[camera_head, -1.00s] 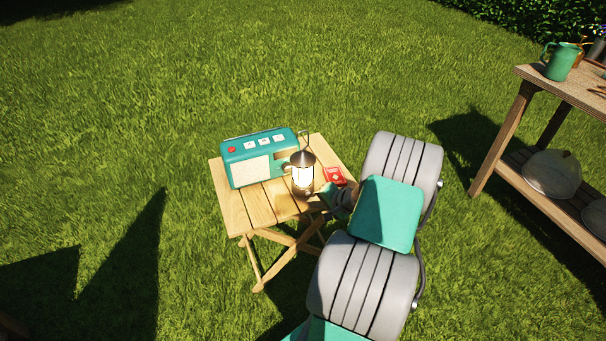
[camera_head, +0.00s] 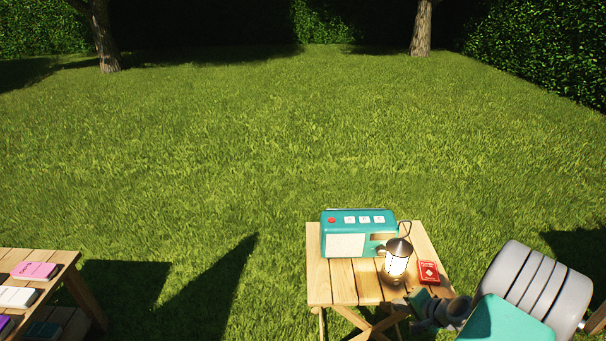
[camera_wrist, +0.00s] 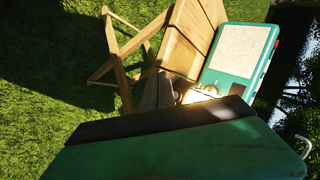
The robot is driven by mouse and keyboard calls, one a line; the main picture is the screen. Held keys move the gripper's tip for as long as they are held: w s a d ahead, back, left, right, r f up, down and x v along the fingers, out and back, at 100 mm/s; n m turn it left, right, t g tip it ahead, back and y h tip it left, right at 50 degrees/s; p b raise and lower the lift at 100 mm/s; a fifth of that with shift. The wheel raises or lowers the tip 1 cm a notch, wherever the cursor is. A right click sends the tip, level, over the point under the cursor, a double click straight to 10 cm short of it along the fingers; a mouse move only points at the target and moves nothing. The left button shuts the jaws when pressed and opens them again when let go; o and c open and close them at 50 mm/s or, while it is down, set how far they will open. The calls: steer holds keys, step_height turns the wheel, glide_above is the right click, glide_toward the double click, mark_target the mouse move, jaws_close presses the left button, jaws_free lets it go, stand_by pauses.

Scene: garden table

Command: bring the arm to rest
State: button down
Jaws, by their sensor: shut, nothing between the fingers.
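My arm reaches in from the lower right corner. I cannot tell from this angle whether the gripper touches the lantern or table. In the wrist view, a large teal part with a dark edge, apparently my own gripper, fills the lower half.
Open grass (camera_head: 250,150) lies beyond, bounded by hedges and two tree trunks.

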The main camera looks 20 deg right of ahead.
steer(key=w+a+r+n+g+p, duration=0.3)
steer(key=a+r+n+p, duration=0.2)
steer(key=a+r, duration=0.65)
steer(key=s+a+r+n+g+p, duration=0.1)
steer(key=s+a+r+n+p, duration=0.1)
steer(key=a+r, duration=0.3)
steer(key=s+a+r+n+g+h+p, duration=0.1)
steer(key=s+a+r+n+p, duration=0.2)
steer(key=r, duration=0.8)
steer(key=s+a+r+n+p, duration=0.3)
steer(key=s+a+r+p, duration=0.2)
steer(key=a+r, duration=0.4)
steer(key=shift+s+g, duration=0.35)
steer(key=shift+g, duration=0.05)
steer(key=shift+d, duration=0.1)
